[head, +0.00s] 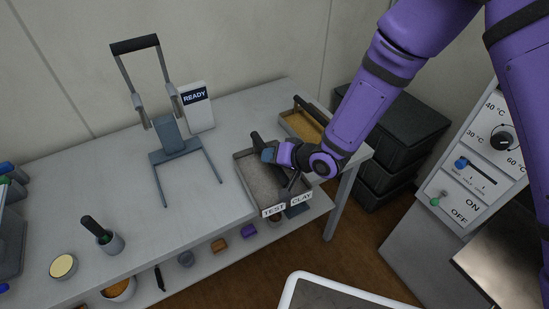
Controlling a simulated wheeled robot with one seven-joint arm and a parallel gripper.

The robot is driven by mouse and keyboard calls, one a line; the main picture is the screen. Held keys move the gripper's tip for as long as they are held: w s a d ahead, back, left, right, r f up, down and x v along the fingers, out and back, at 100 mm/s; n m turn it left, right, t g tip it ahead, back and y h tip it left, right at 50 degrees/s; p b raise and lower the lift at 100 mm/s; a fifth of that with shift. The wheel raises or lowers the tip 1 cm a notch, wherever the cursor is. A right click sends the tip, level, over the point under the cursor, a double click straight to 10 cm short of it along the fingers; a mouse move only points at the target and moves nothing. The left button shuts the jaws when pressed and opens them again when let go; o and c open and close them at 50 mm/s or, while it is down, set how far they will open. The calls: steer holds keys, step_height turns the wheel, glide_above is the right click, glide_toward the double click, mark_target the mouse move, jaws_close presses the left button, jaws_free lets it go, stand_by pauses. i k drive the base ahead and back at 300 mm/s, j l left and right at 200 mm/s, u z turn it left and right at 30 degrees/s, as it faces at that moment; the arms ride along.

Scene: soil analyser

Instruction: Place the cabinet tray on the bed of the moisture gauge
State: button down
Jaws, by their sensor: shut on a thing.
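A grey tray (246,184) with labels reading TEST and CLAY on its front sits at the right part of the bench, by the front edge. My gripper (270,155) is over this tray, shut on its dark handle (257,139); the fingers partly hide the handle. I cannot tell whether the tray touches the bench or is slightly lifted. The moisture gauge (172,137) stands to the left, with a READY display (195,97), a raised black-topped bar and a U-shaped base open towards the front. Nothing lies between the base's legs.
A second tray (291,117) with yellow-brown contents sits behind my gripper. A cup with a dark-handled tool (106,238) and a round tin (63,267) stand at the front left. Black crates (408,125) and a control panel (480,150) are at the right. Bench between gauge and tray is clear.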

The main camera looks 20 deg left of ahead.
mark_target(189, 182)
steer(key=k+j, duration=0.55)
steer(key=i+j, duration=0.1)
steer(key=j, duration=0.2)
steer(key=i+j, duration=0.1)
steer(key=j, duration=0.2)
steer(key=i+j, duration=0.1)
steer(key=j, duration=0.2)
